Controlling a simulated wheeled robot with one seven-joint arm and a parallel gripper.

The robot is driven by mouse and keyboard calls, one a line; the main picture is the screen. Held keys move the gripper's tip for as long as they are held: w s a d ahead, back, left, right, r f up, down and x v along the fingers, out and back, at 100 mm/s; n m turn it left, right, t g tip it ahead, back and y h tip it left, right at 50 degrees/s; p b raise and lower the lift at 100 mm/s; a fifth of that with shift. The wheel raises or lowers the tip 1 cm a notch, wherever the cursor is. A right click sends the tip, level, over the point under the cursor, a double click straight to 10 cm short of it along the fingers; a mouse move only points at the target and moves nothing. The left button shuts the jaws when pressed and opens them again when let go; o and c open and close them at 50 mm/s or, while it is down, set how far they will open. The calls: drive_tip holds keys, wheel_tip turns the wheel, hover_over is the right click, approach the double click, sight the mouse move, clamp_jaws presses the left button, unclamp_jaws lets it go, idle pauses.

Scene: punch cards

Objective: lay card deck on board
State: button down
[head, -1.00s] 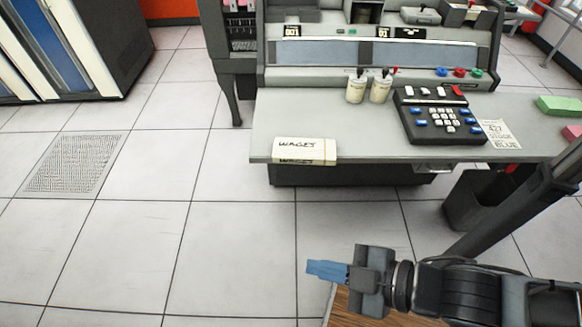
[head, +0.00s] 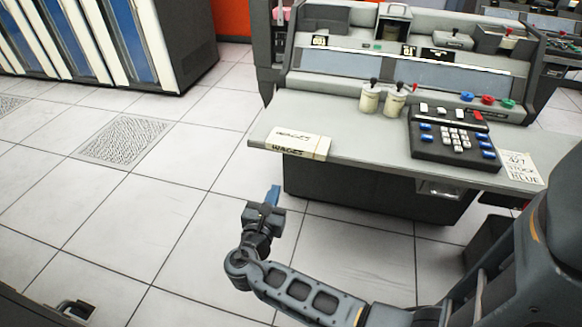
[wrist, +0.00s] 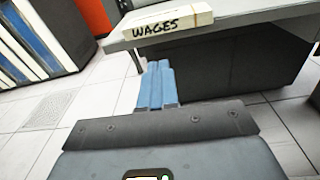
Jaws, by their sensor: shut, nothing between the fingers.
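The card deck (head: 300,143) is a cream block marked WAGES. It lies at the front left corner of the grey desk top, with its end slightly over the front edge. It also shows in the wrist view (wrist: 166,23), ahead of my fingers. My gripper (head: 272,194) is shut and empty, with blue fingers pointing toward the desk. It is in front of the desk, apart from the deck and lower than it. Its fingertips show in the wrist view (wrist: 157,68), side by side. I cannot make out a board in these frames.
The grey desk (head: 380,160) carries two cream pots (head: 370,98) with dark tops, a black keypad (head: 452,138) and a paper note (head: 505,165). A console stands at its back. Striped cabinets (head: 100,40) stand at the far left. The tiled floor left of the desk is clear.

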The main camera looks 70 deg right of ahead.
drive_tip(key=r, duration=0.1)
approach(295, 137)
drive_tip(key=shift+w+d+f+g+h, duration=0.1)
drive_tip(key=shift+d+f+g+h, duration=0.1)
drive_tip(key=shift+d, duration=0.2)
drive_tip(key=shift+w+d+f+g+h, duration=0.1)
drive_tip(key=shift+w+d+f+h, duration=0.1)
drive_tip(key=shift+d, duration=0.2)
drive_tip(key=d, duration=0.2)
drive_tip(key=d+b, duration=0.1)
drive_tip(key=d, duration=0.2)
drive_tip(key=d+b, duration=0.1)
drive_tip(key=d, duration=0.1)
drive_tip(key=shift+w+d+f, duration=0.1)
drive_tip(key=shift+w+d, duration=0.2)
drive_tip(key=shift+d, duration=0.4)
drive_tip(key=shift+a, duration=0.1)
